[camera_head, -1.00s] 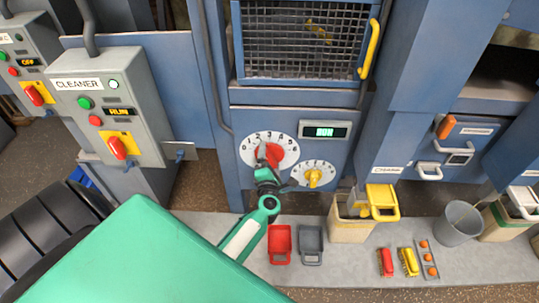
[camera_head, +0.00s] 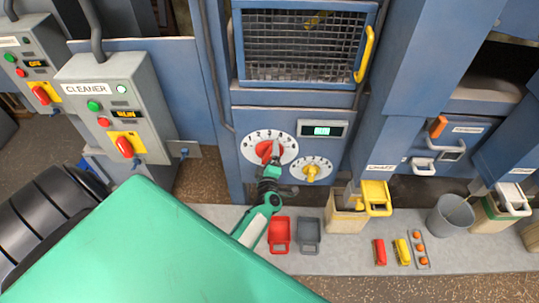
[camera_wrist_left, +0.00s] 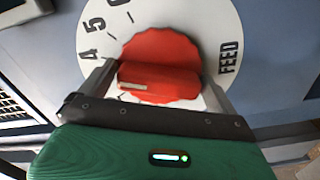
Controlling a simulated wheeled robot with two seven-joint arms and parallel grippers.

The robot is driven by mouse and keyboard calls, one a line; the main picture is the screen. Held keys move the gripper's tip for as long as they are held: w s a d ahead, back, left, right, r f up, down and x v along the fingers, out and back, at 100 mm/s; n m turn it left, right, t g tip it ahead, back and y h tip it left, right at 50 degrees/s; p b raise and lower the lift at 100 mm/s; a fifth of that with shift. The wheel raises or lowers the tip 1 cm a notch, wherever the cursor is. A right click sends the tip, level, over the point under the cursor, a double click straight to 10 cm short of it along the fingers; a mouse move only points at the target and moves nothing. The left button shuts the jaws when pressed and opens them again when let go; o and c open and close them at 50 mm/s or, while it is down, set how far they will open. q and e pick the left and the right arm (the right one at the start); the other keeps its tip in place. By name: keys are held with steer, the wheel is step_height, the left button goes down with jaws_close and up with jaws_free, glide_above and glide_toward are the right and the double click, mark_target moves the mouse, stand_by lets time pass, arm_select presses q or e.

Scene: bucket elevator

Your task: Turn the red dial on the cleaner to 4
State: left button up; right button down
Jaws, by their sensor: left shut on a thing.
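The red dial (camera_head: 266,151) sits on a white disc numbered from 0 upward, on the blue machine's front panel. My left gripper (camera_head: 270,164) is at this dial, arm coming from below. In the left wrist view, the gripper (camera_wrist_left: 160,85) is shut with one finger on each side of the dial's raised red bar (camera_wrist_left: 165,78). The bar's pale mark is at its left end, with the 4 a little above that line. In the head view the knob points up, near 3 or 4; the exact reading is unclear. My right gripper is not in view.
A smaller yellow dial (camera_head: 311,172) is close at the lower right. A lit display (camera_head: 322,130) is above it. The grey CLEANER box (camera_head: 113,105) with a red switch stands left. Red (camera_head: 279,236) and grey scoops, bins and a bucket (camera_head: 450,215) are on the ledge below.

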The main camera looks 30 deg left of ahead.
arm_select(q)
steer(key=shift+f+m, duration=0.1)
steer(key=shift+m, duration=0.3)
steer(key=o, duration=0.6)
steer(key=p+v, duration=0.3)
steer(key=v, duration=1.1)
steer(key=shift+d, duration=0.1)
steer(key=shift+w, duration=0.1)
